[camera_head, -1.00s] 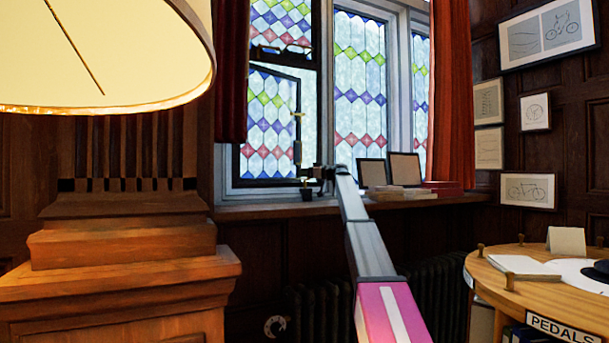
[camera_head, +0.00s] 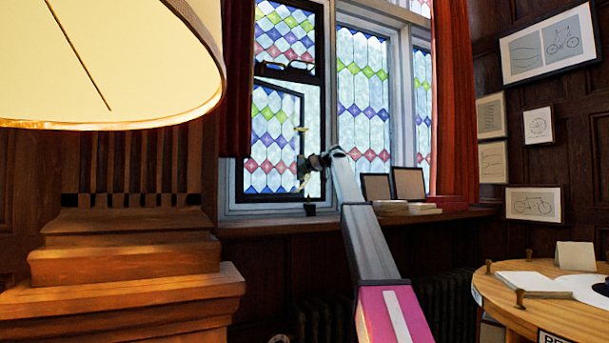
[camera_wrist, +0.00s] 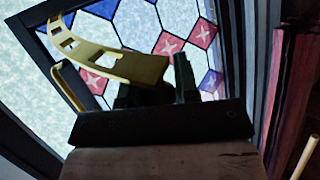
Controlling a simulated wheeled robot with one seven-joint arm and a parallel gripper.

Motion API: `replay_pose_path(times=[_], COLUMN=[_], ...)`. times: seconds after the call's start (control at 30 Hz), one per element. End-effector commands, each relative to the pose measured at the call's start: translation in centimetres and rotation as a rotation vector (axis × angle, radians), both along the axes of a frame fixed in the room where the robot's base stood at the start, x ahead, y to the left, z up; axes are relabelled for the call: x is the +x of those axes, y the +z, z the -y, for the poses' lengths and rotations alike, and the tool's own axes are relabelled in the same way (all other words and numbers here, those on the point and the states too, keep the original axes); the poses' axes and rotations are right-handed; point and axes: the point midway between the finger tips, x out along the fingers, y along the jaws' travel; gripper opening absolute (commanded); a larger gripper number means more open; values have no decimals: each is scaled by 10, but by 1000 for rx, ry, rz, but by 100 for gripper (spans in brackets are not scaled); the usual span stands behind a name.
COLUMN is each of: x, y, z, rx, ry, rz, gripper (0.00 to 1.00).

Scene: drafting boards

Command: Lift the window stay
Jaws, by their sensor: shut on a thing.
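The window stay (camera_wrist: 125,62), a curved brass strip with slots, shows in the wrist view. My gripper (camera_wrist: 158,85) is shut on its near end, between two dark fingers. The far end reaches up and left across the dark casement frame (camera_wrist: 35,55). In the head view my gripper (camera_head: 303,172) is small and dark, above the sill in front of the leaded window. The stay is too small there to make out surely. The casement (camera_head: 275,135) stands at an angle to its frame.
The wooden sill (camera_head: 460,214) carries dark-framed pictures (camera_head: 408,183) and stacked books (camera_head: 405,208) right of my arm. A lampshade (camera_head: 110,60) and wooden pedestal (camera_head: 120,300) stand at left. A round table (camera_head: 540,288) is at lower right. Red curtains flank the window.

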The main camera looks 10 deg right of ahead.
Motion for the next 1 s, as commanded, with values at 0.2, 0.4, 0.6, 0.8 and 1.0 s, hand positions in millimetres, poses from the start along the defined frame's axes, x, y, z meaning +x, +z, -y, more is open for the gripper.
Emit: replay_pose_path(times=[0.2,0.4,0.6,0.8,1.0], x=[0,0,-2,-9,-25], y=[0,0,1,8,22], z=[0,0,3,18,47], rx=[3,2,2,2,1], ry=[0,1,0,-2,-2], rz=[1,2,2,3,3], gripper=[48,52,52,52,52])
